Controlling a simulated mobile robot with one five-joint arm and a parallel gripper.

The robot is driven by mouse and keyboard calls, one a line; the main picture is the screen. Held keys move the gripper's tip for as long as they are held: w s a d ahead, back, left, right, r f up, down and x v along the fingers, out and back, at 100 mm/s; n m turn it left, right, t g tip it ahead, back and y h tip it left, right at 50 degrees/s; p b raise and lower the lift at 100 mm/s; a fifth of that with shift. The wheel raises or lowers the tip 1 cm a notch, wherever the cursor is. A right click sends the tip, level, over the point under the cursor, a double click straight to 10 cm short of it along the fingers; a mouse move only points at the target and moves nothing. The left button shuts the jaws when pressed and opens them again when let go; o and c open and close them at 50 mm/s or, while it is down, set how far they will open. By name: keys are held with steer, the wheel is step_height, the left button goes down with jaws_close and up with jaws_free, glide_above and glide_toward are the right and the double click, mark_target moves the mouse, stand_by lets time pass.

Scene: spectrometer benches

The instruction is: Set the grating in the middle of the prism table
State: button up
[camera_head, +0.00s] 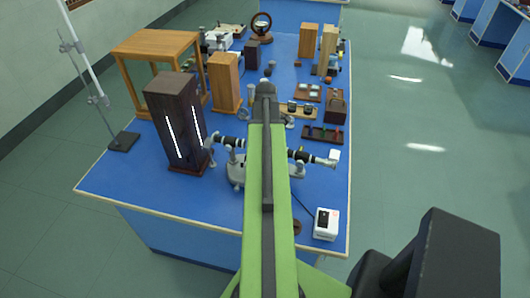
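The spectrometer stands near the front of the blue bench, mostly behind my green arm. Its grey base (236,170) and one black tube (233,142) show left of the arm, and another black tube (308,157) shows right of it. The middle of the instrument, where a prism table would sit, is hidden by my arm. I cannot make out the grating. My arm reaches forward over the bench, and my gripper is hidden beyond or below its far end.
A tall dark lamp housing (178,125) with bright slits stands close left of the spectrometer. A small white box (326,223) sits at the front right. Wooden boxes (224,82), a rack (323,134) and a stand (123,141) crowd the bench. The front-left blue top is clear.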

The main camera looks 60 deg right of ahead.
steer(key=shift+f, duration=0.35)
steer(key=o, duration=1.4)
step_height(320, 180, up, 12)
steer(key=p, duration=1.2)
steer(key=shift+r, duration=0.2)
